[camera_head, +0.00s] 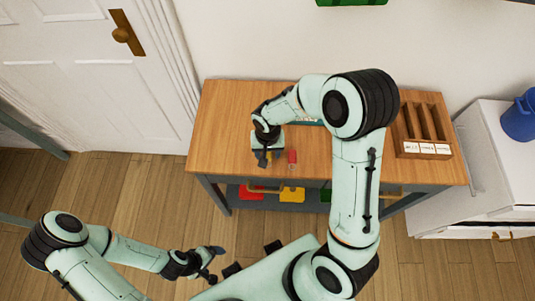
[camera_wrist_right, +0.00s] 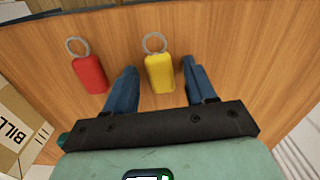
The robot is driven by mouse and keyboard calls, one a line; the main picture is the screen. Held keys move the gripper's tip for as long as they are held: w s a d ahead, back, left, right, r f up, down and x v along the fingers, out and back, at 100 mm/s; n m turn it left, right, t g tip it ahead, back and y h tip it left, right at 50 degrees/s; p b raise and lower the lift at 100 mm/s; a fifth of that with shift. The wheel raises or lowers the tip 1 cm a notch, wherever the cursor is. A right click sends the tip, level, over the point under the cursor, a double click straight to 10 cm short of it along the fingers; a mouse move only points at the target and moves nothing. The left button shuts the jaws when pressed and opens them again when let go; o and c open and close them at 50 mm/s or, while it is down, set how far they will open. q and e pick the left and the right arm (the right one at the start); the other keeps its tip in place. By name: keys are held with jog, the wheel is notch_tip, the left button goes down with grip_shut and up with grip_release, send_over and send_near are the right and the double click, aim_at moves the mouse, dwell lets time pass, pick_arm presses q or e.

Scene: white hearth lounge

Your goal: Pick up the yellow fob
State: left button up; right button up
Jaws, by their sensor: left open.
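The yellow fob (camera_wrist_right: 159,73) lies on the wooden table top in the right wrist view, its metal ring (camera_wrist_right: 155,43) pointing away. My right gripper (camera_wrist_right: 158,66) is open, with one blue finger on each side of the yellow fob and a gap on both sides. In the head view my right gripper (camera_head: 263,160) is low over the table's front left part, and I cannot make out the yellow fob there. My left gripper (camera_head: 214,264) is open and empty, away from the table over the floor.
A red fob (camera_wrist_right: 89,74) with a ring lies left of the yellow one; it also shows in the head view (camera_head: 292,157). A slotted wooden organizer (camera_head: 405,147) stands at the table's right. Red, yellow (camera_head: 292,194) and green items sit below the top. A blue bucket (camera_head: 520,120) is far right.

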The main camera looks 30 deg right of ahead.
grip_shut()
jog(key=shift+r, duration=0.15)
